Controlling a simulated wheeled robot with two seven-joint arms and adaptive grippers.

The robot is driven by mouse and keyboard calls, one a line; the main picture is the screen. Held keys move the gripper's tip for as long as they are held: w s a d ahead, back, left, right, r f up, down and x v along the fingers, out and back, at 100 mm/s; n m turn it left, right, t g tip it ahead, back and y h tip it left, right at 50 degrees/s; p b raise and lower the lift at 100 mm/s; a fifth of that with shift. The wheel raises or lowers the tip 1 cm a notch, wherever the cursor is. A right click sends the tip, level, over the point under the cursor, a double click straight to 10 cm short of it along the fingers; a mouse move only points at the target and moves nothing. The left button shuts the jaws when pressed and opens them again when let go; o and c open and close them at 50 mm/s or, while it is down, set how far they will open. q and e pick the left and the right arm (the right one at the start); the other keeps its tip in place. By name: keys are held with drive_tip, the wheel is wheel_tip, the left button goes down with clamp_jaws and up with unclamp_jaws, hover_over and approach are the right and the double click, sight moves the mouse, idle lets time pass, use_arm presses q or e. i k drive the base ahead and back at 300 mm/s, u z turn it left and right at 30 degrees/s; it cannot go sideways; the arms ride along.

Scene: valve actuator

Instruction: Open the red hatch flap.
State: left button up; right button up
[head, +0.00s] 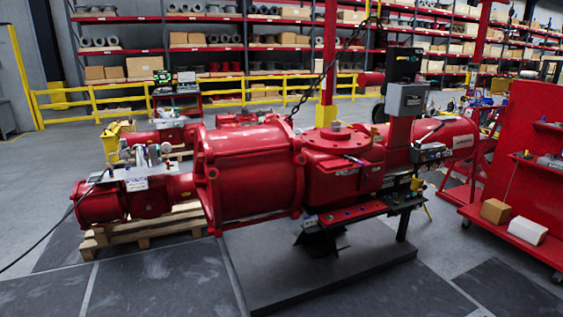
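A large red valve actuator (254,172) lies horizontally across the middle of the head view. Its parts are a wide ribbed cylinder, a central housing (343,165) with a round top cover (338,138), and a narrower cylinder (440,142) reaching to the right. I cannot make out which red part is the hatch flap, or whether it is open or shut. Neither of my grippers is in view.
A grey control box (407,99) stands above the actuator. A dark platform (310,270) lies below it. A red tool cart (528,165) with small boxes is at the right. Wooden pallets (150,225) are at the left. The front floor is clear.

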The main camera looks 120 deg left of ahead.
sight(341, 162)
drive_tip(key=u, duration=2.95)
drive_tip(key=i, duration=2.4)
drive_tip(key=u, duration=0.4)
